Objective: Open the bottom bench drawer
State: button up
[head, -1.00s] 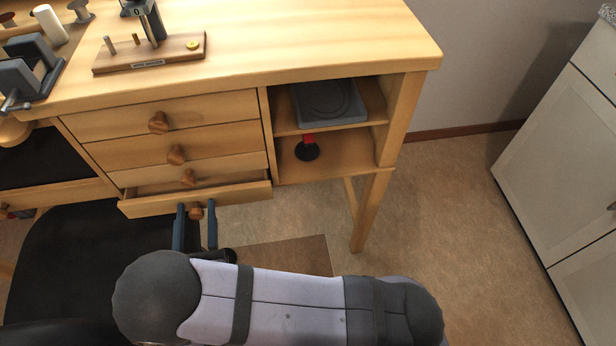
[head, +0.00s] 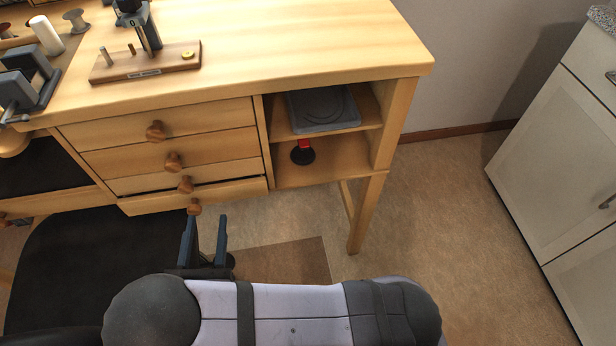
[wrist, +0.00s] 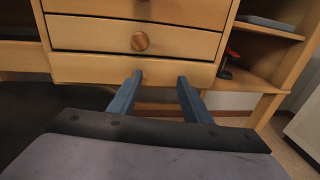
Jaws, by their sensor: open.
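The bottom drawer (head: 235,193) of the wooden bench stands slightly ajar in the head view, with a thin dark gap above its front. Its round wooden knob (head: 194,206) sticks out from the front. My gripper (head: 206,220) is open and empty, its blue fingers apart, in front of and just below the knob. The knob is not between the fingers. In the wrist view the fingertips (wrist: 160,78) point at the drawer stack. A round knob (wrist: 140,41) shows above them there; I cannot tell for sure which drawer it belongs to.
The upper drawers look shut. Open shelves right of the stack hold a grey flat device (head: 325,108) and a red-and-black item (head: 303,152). A black seat (head: 75,255) is at the left, a bench leg (head: 366,215) at the right. The floor (head: 430,220) towards the white cabinet (head: 560,165) is clear.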

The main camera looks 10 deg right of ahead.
jog(key=d+r+m+g+h+p, duration=0.4)
jog(key=d+r+m+g+p, duration=0.1)
jog(key=d, duration=0.7)
jog(key=d+r+m+g+h+p, duration=0.4)
jog(key=d+m+g, duration=0.3)
jog(key=d+m, duration=0.2)
jog(key=shift+w+d+r+h+p, duration=0.35)
jog(key=shift+d+r+p, duration=0.2)
jog(key=shift+d, duration=0.85)
jog(key=s+a+f+n+t+y+b, duration=0.35)
jog(key=a+f+n+b, duration=0.25)
jog(key=a+f+b, duration=0.4)
jog(key=s+a+f+n+t+y+b, duration=0.3)
jog(key=a+f+n+t+b, duration=0.2)
jog(key=a+f+b, duration=0.5)
jog(key=w+a+r+n+t+y, duration=0.2)
jog(key=a+r+n+t+y, duration=0.25)
jog(key=a+r, duration=0.35)
jog(key=w+d, duration=0.1)
jog(key=w, duration=0.6)
jog(key=shift+w+r, duration=0.2)
